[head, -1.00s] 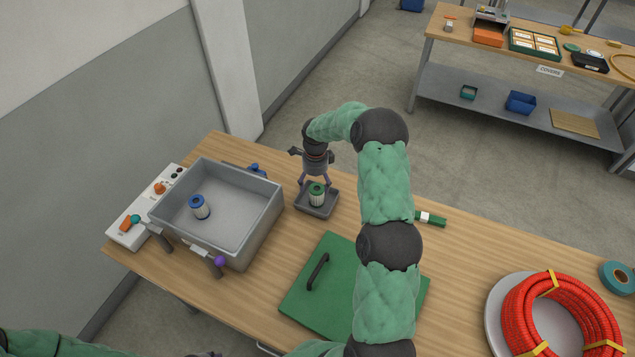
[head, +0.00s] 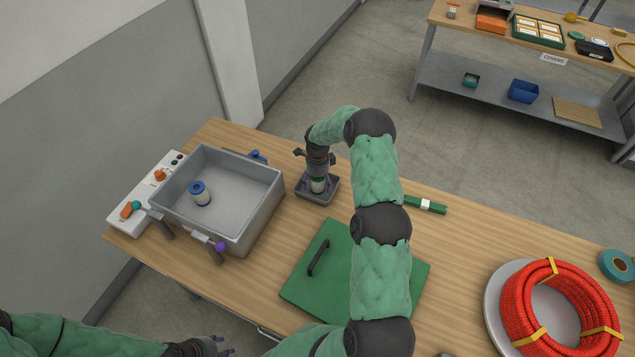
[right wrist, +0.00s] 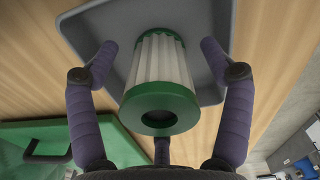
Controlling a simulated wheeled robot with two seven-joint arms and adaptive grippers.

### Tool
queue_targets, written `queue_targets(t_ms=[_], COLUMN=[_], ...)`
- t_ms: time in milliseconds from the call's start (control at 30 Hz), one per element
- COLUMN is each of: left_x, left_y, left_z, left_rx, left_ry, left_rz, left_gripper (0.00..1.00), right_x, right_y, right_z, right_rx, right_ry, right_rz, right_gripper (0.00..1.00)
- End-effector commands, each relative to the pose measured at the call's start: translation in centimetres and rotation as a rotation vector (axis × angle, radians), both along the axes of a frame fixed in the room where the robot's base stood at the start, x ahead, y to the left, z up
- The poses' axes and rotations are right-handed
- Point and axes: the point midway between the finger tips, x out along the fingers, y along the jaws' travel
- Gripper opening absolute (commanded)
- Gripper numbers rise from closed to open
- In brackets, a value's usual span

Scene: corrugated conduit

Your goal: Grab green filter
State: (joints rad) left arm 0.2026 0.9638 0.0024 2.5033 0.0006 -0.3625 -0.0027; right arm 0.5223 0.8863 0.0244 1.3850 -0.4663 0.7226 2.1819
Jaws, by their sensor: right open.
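The green filter, a white pleated cylinder with green end rings, stands upright in a small grey tray (head: 320,198). In the head view the filter (head: 317,186) is partly hidden under my right gripper (head: 318,182). In the right wrist view the green filter (right wrist: 160,85) sits between the spread fingers of my right gripper (right wrist: 160,75), with gaps on both sides. The right gripper is open around it. My left gripper (head: 218,347) is at the bottom edge of the head view, partly cut off, away from the filter; its fingers look spread.
A grey bin (head: 260,213) with a blue-ended filter (head: 200,193) inside stands left of the tray. A green lid (head: 350,275) with a black handle lies in front. A red conduit coil (head: 520,310) is at the right. A control box (head: 125,212) is at the far left.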

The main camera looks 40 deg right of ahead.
Motion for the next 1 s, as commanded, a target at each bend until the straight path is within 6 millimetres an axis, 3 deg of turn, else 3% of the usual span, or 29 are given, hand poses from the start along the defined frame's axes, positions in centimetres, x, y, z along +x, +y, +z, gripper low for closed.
queue_targets(t_ms=[333,500,567,1000], left_x=[-0.01,0.0,0.0,0.0], left_y=[-0.01,0.0,0.0,0.0], left_z=[-0.01,-0.01,-0.01,-0.02], left_rx=[0.0,0.0,0.0,0.0], left_ry=[0.0,0.0,0.0,0.0], left_rz=[0.0,0.0,0.0,0.0], left_gripper=[0.4,0.4,0.4,0.4], right_x=[0.01,0.01,0.01,0.04], right_y=[-0.04,-0.03,-0.03,-0.06], right_z=[-0.71,-0.7,-0.7,-0.38], right_rx=[-0.001,0.0,0.0,-0.001], right_ry=[-0.002,-0.001,-0.001,-0.002], right_rz=[-0.001,-0.001,-0.001,-0.001], right_gripper=[0.8,0.32,0.19,0.19])
